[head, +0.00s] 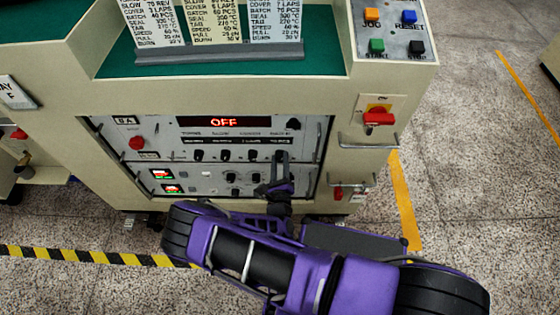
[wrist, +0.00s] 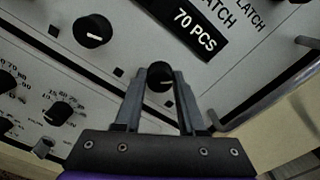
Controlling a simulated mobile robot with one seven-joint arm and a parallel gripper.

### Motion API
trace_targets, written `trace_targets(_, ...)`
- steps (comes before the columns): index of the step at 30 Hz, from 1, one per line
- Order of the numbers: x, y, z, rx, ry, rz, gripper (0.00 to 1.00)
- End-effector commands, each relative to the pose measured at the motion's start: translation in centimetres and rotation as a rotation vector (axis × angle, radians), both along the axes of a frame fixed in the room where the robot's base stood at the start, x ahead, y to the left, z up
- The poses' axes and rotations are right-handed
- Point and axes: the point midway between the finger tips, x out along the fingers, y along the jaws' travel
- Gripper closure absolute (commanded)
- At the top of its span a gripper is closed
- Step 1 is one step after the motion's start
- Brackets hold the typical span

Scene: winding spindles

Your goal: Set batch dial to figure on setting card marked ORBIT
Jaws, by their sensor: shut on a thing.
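In the wrist view, my gripper (wrist: 160,84) is shut on a small black knob (wrist: 160,72), one finger on each side. The label by it reads in part "ATCH", and the window (wrist: 186,28) beside it reads 70 PCS. A pale pointer line shows on the knob. Three setting cards stand above: left (head: 153,22), middle (head: 213,22) and right (head: 275,20). Their headings are cut off; their batch lines seem to read 40, 60 and 75 PCS.
Other black knobs (head: 225,155) sit to the left, and one (wrist: 93,31) is near my gripper. A display (head: 224,122) reads OFF. A red rotary switch (head: 379,118) and metal handle (head: 368,146) are to the right. Coloured buttons (head: 376,46) are on top. Floor to the right is clear.

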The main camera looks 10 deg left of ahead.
Motion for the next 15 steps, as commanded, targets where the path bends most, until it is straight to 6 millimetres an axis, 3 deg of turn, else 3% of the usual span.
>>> trace_targets(14,0.06,0.01,0.03,-0.021,-0.005,0.000,1.00)
trace_targets(15,0.06,0.01,0.03,-0.021,-0.005,0.000,0.59)
